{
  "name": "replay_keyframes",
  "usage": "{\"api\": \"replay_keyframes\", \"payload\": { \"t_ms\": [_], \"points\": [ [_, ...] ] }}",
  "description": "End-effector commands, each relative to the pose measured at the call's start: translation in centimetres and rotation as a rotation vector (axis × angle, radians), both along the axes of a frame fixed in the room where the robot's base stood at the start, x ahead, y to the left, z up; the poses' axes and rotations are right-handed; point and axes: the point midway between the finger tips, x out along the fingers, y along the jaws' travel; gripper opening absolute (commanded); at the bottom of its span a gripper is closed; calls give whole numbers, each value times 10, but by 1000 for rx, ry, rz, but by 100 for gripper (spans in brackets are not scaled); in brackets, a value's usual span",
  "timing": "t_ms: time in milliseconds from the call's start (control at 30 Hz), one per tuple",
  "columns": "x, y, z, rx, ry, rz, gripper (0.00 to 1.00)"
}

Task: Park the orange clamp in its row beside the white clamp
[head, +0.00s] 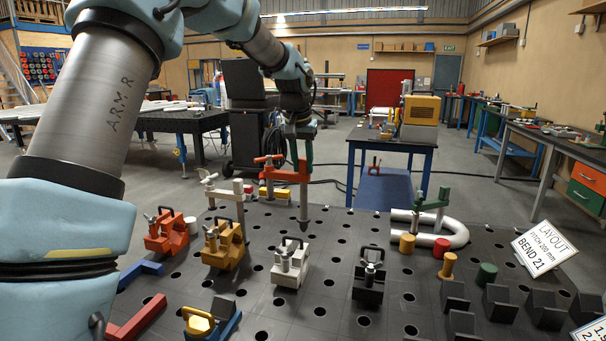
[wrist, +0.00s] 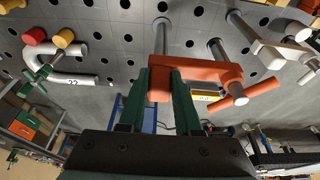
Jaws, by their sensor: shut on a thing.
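The orange clamp (head: 291,176) has an orange arm and a grey bar hanging down. My gripper (head: 299,132) is shut on it from above; the wrist view shows the orange clamp (wrist: 204,74) between my green fingers (wrist: 161,85). The bar's lower end is close over the black perforated table (head: 330,240); I cannot tell whether it touches. The white clamp (head: 226,192) stands upright at the table's back edge, left of the orange clamp in the head view. In the wrist view the white clamp (wrist: 283,55) is to the right, apart from the orange one.
A green clamp (head: 432,203) stands by a white U-shaped pipe (head: 455,228) at back right. Red, yellow and white toggle clamps (head: 290,265) and a black one (head: 369,275) stand nearer. Dark blocks (head: 497,304) and a layout sign (head: 544,249) are at right.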

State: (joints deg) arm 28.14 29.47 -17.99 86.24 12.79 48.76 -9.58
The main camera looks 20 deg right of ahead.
Motion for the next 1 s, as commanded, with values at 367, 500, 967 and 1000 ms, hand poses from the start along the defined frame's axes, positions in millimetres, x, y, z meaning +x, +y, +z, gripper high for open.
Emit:
{"api": "replay_keyframes", "payload": {
  "t_ms": [367,500,967,1000],
  "points": [
    [0,0,-25,0,-1,-2,0],
    [0,0,-36,0,-1,-2,0],
    [0,0,-64,-1,-2,-1,0],
    [0,0,-64,-1,-2,-1,0]
  ]
}}
